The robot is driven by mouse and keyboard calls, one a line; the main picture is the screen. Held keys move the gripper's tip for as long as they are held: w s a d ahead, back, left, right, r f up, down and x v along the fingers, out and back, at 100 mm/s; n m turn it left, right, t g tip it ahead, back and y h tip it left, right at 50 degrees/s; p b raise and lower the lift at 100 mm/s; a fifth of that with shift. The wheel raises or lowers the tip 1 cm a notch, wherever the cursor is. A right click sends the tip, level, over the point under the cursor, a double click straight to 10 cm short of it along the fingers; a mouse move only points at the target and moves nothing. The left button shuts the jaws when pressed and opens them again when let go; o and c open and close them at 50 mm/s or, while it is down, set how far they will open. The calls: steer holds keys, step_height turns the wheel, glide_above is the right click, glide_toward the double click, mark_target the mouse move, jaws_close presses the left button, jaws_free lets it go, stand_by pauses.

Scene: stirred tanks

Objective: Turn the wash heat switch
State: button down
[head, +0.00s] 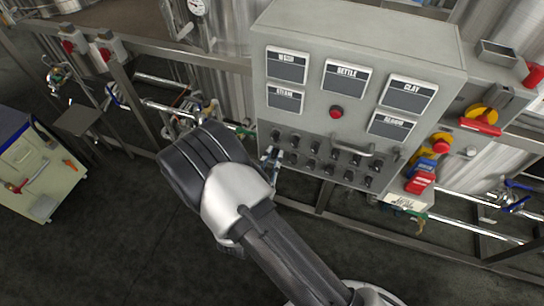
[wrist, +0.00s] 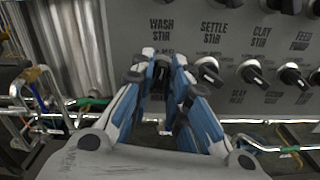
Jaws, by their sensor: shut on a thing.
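In the wrist view the blue-and-white fingers of my gripper (wrist: 163,64) are shut on a dark rotary switch (wrist: 158,80) at the left end of the lower knob row. The switch is mostly hidden between the fingertips.
Similar knobs (wrist: 208,72) stand close to the right of my fingers. The panel also has a red button (head: 336,112) and a metal handle (head: 351,148). Pipes and rails run below the panel. A blue-topped cabinet (head: 40,160) stands at the left; dark floor lies open before it.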

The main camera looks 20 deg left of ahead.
steer(key=n+p, duration=0.2)
steer(key=n, duration=0.5)
steer(key=n+p, duration=0.2)
steer(key=n, duration=0.5)
steer(key=shift+n, duration=0.3)
stand_by(0.4)
steer(key=c, duration=1.7)
jaws_free()
steer(key=s, duration=1.2)
steer(key=shift+a, duration=0.4)
